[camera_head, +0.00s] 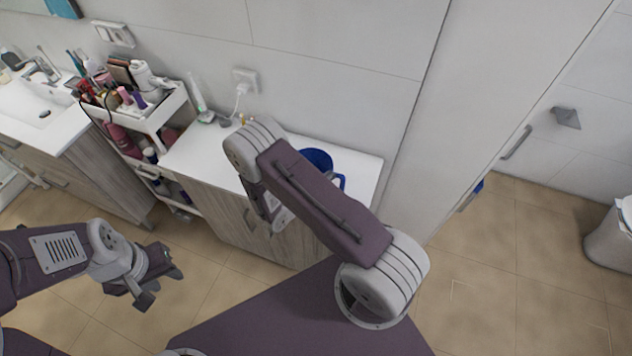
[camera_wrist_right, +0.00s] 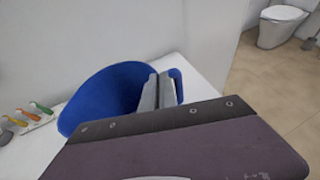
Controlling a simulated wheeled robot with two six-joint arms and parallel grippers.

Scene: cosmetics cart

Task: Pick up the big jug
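The big jug is blue and stands on the white counter, largely hidden by my right arm in the head view, where part of its rim (camera_head: 318,158) shows. In the right wrist view the jug (camera_wrist_right: 100,98) shows its wide round opening at left and its handle (camera_wrist_right: 179,84) at right. My right gripper (camera_wrist_right: 157,92) has its two grey fingers close together, between the jug's body and its handle. Whether they grip anything is unclear. My left gripper (camera_head: 163,287) is open and empty above the floor at lower left.
A white cart (camera_head: 165,112) full of cosmetics stands left of the white counter (camera_head: 364,172). Toothbrush-like items (camera_wrist_right: 38,108) lie left of the jug in the wrist view.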

